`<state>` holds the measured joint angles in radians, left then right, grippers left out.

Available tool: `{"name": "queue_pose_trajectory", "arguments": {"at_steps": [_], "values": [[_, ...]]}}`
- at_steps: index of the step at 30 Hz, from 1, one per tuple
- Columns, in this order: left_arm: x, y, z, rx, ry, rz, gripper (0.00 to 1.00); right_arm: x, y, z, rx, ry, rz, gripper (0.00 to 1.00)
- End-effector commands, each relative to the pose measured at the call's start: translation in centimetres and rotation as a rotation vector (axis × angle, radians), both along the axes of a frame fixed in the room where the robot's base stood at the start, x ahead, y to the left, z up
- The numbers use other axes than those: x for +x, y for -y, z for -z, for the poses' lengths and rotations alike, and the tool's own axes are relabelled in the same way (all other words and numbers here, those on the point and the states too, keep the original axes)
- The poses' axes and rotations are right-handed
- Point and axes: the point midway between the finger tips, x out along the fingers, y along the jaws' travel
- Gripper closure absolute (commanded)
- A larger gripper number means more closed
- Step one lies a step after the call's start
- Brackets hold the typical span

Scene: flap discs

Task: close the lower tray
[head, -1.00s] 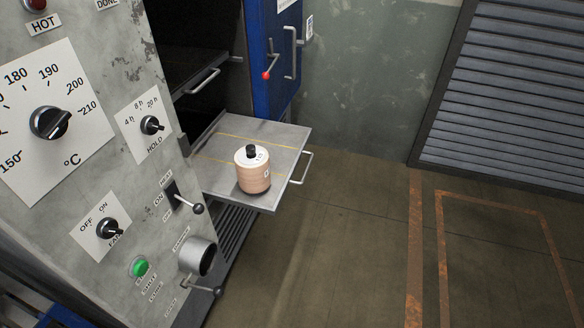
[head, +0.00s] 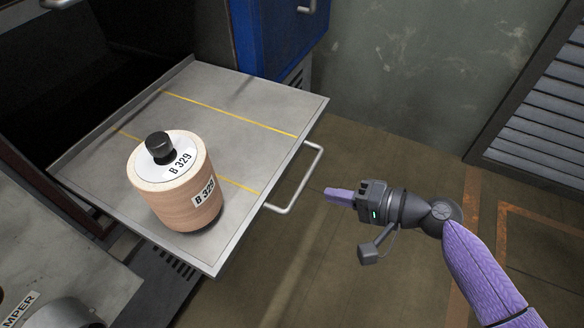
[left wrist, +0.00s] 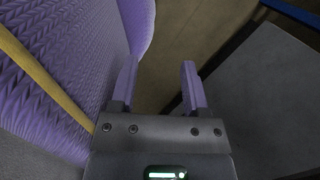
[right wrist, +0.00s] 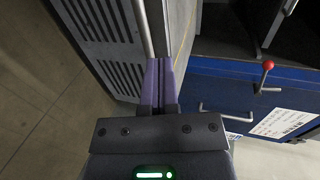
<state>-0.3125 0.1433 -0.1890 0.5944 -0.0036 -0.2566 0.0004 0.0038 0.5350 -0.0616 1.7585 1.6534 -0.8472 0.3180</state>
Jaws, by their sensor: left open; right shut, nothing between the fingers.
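The lower tray (head: 240,110) is a grey metal sheet with yellow lines, pulled out of the dark oven opening in the head view. Its bar handle (head: 312,180) sits on its front edge. A wood-coloured cylinder (head: 176,188) labelled B 329, with a black knob, stands on the tray near its front corner. My right gripper (head: 330,194) is shut and empty, just right of the handle. In the right wrist view its fingers (right wrist: 158,82) are together, close to the pale handle bar (right wrist: 146,28). My left gripper (left wrist: 160,85) is open and empty in the left wrist view.
A louvred panel (head: 545,125) is at the right wall. The floor right of the tray is clear. The control panel (head: 75,275) is at lower left.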

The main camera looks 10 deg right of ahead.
Motion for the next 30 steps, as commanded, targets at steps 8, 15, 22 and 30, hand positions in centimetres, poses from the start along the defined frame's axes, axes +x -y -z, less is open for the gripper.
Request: {"name": "queue_pose_trajectory", "arguments": {"at_steps": [8,15,22,30], "values": [[-1.2,-0.4,0.8,0.008,-0.026,0.001,0.41,2.2,-3.1,1.1,0.009,0.003,-0.004,1.0],[-1.3,-0.5,1.8,0.01,-0.035,-0.001,0.41,4.7,-6.5,2.5,0.007,0.002,-0.003,1.0],[-0.6,-0.5,2.2,0.011,-0.028,-0.002,0.41,5.6,-7.7,2.9,0.004,0.001,-0.003,1.0],[-0.4,-0.1,2.2,0.006,-0.024,-0.004,0.41,5.6,-7.8,2.8,0.004,0.002,-0.003,1.0]]}}
